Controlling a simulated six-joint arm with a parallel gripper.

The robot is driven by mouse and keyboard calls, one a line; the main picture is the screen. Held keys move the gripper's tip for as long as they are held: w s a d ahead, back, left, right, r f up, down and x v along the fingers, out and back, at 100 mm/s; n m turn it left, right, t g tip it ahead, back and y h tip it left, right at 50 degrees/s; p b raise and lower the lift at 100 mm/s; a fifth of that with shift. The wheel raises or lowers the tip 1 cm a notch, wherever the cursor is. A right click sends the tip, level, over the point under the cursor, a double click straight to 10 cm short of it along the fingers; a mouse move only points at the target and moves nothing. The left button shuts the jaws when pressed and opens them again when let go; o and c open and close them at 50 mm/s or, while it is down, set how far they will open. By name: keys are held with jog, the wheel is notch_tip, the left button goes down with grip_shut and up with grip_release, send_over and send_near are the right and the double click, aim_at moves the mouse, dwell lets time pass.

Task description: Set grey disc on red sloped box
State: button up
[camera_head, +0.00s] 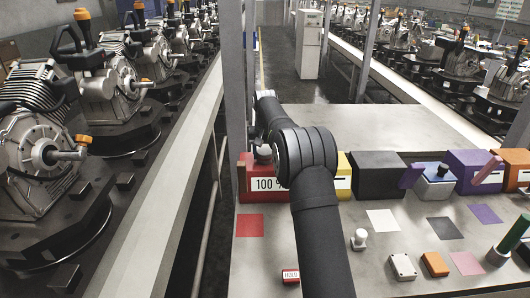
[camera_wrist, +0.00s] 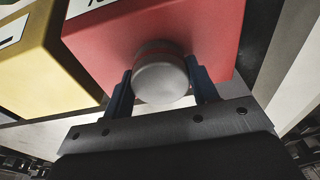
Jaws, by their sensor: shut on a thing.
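The red sloped box (camera_head: 250,172) stands at the left end of the row of boxes on the table, with a "100 %" label on its front. In the wrist view its red face (camera_wrist: 200,28) fills the upper middle. The grey disc (camera_wrist: 162,82) is round and smooth, and sits between the two dark fingers of my gripper (camera_wrist: 160,70). My gripper is shut on it, and the disc appears right at the red face. I cannot tell whether it touches the box. In the head view my arm hides part of the box and most of the gripper.
A yellow box (camera_head: 343,178) stands just right of the red one, then a black box (camera_head: 376,178) and several more. Coloured squares, a white block (camera_head: 402,267), an orange block (camera_head: 435,264) and a green cylinder (camera_head: 510,238) occupy the front right. Conveyors with machines flank the table.

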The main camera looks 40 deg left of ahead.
jog(key=shift+f, duration=0.1)
jog(key=o, duration=1.4)
